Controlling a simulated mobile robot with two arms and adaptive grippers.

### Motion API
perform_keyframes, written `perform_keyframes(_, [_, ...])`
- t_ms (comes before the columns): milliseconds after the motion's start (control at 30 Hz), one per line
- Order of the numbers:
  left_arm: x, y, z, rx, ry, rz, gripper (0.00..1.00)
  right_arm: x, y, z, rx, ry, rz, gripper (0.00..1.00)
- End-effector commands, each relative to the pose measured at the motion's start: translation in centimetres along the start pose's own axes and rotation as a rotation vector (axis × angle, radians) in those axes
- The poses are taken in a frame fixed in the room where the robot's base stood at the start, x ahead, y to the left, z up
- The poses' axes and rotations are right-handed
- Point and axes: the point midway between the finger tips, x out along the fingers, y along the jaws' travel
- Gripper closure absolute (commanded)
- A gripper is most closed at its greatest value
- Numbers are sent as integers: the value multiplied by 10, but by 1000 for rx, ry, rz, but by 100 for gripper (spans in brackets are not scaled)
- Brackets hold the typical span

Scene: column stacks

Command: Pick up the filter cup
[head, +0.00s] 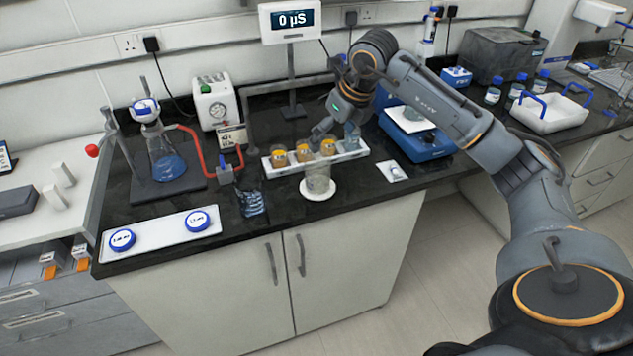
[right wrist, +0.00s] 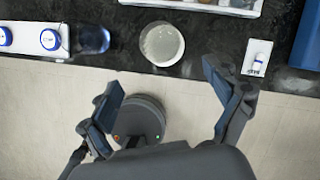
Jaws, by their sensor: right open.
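A clear cup (head: 318,178), which I take for the filter cup, stands upright on a round white base near the counter's front edge. From above, it shows in the right wrist view (right wrist: 162,43) as a pale round shape, beyond the gap between my fingers. My right gripper (head: 336,134) points down over the counter, open and empty, its two fingers spread wide. In the head view its fingers overlap the rack of orange-topped cups behind the clear cup. The fingers touch nothing that I can see. My left gripper is not in view.
A white rack (head: 350,156) with several orange-topped cups stands just behind. A bluish clear vessel (head: 253,203) and a white tray (head: 160,233) with two blue-lidded discs lie left. A small white card (head: 392,171) and a blue scale (head: 420,142) are right.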

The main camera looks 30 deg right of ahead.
Motion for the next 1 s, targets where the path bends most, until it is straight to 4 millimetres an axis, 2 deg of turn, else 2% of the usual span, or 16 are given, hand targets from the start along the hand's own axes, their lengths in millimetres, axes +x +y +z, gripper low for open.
perform_keyframes(100, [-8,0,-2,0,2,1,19,25,2,0,-1,6,5,10])
perform_keyframes(300, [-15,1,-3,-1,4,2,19,57,2,1,-2,2,6,10])
perform_keyframes(467, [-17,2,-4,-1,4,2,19,67,1,1,-2,1,5,10])
perform_keyframes(567, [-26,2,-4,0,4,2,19,76,1,3,0,2,7,10])
perform_keyframes(667, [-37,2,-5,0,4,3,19,91,0,6,0,3,8,10])
perform_keyframes(800, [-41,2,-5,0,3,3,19,111,-1,6,-1,1,7,10])
perform_keyframes(1000, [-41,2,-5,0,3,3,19,118,-1,5,-2,-1,5,10])
